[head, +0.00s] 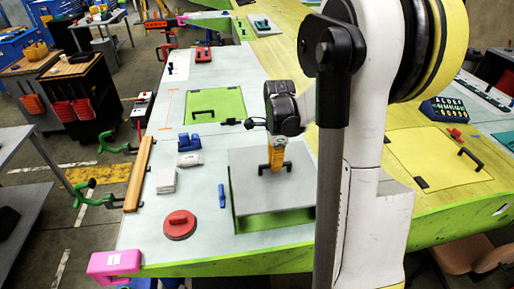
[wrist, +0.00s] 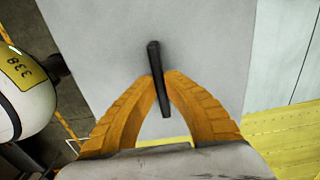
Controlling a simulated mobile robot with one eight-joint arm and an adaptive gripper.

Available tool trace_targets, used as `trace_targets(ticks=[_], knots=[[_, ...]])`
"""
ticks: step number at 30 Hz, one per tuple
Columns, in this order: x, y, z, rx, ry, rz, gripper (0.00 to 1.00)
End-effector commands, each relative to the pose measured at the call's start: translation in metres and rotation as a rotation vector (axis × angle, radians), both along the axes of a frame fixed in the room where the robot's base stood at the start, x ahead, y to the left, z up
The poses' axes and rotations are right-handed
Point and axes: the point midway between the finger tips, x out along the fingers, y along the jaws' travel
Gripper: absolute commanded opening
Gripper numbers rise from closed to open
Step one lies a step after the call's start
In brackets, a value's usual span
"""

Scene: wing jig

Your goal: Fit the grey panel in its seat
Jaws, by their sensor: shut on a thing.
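The grey panel (head: 252,192) is a flat square plate with a black bar handle. My gripper (head: 276,166) is over its middle, with orange fingers shut on the handle (wrist: 155,65), as the wrist view shows. The panel (wrist: 105,45) fills much of the wrist view. In the head view it lies over a green-edged opening (head: 272,221) in the pale wing skin. Green shows along the panel's left and front sides, so panel and opening do not line up in this view. I cannot tell whether the panel touches the rim. Its right side is partly hidden by my arm.
A green panel (head: 213,105) with a handle lies behind, and a yellow panel (head: 438,160) to the right. A red round pad (head: 180,224), a blue tool (head: 221,195), a white block (head: 166,180) and a pink clamp (head: 114,263) are on the left part.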

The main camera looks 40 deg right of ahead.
Motion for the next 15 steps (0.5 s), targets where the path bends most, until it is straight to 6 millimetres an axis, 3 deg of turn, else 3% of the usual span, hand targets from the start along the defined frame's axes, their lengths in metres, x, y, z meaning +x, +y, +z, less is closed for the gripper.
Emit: trace_targets(ticks=[8, 15], knots=[[0.0, 0.0, -0.008, 0.0, 0.0, 0.001, 0.0], [0.0, 0.0, -0.029, 0.0, 0.0, 0.001, 0.0]])
